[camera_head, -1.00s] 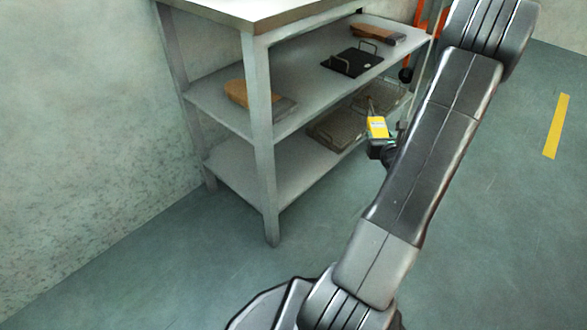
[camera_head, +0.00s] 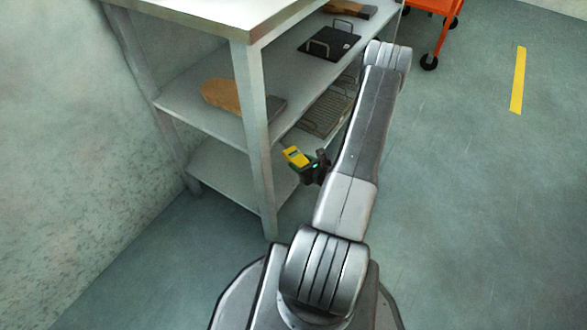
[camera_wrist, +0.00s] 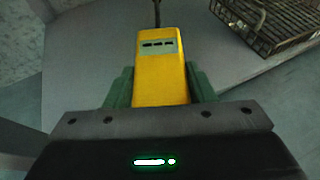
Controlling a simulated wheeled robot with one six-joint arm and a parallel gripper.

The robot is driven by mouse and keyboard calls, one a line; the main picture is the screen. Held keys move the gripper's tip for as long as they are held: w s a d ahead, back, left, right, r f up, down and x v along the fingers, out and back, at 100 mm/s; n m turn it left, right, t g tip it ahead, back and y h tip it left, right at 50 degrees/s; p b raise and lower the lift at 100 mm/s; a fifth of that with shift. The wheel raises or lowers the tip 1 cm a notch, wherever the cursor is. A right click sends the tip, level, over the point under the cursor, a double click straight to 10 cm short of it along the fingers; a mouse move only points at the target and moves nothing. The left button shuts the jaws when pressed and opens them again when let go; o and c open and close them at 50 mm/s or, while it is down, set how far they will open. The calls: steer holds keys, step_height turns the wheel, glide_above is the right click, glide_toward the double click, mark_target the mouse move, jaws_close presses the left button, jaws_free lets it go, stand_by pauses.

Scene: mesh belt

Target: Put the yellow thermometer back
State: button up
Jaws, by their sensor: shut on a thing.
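The yellow thermometer (camera_head: 295,156) is held in my gripper (camera_head: 304,165), beside the front of the shelf unit. In the wrist view the thermometer (camera_wrist: 160,70) sits between the two green fingers of my gripper (camera_wrist: 160,88), which is shut on its body. Its small grey display faces the camera and its thin dark probe points away, over a grey shelf surface. The shelf unit (camera_head: 268,190) is grey with a top and two lower shelves. I cannot tell how far the thermometer is above the lower shelf.
On the middle shelf lie a brown and grey brush-like thing (camera_head: 222,95) and a black plate with handles (camera_head: 330,43). A wire basket (camera_head: 325,112) stands on the lower shelf, and also shows in the wrist view (camera_wrist: 275,22). An orange cart (camera_head: 432,8) stands behind. Floor at right is clear.

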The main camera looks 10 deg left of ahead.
step_height(320, 180, down, 8)
steer(key=b, duration=0.2)
steer(key=shift+r, duration=0.2)
steer(key=shift+f, duration=0.2)
steer(key=o, duration=1.1)
steer(key=shift+c, duration=0.2)
steer(key=shift+r, duration=0.1)
steer(key=p+v, duration=0.2)
steer(key=v, duration=1)
steer(key=shift+r+p, duration=0.15)
steer(key=shift+p, duration=0.25)
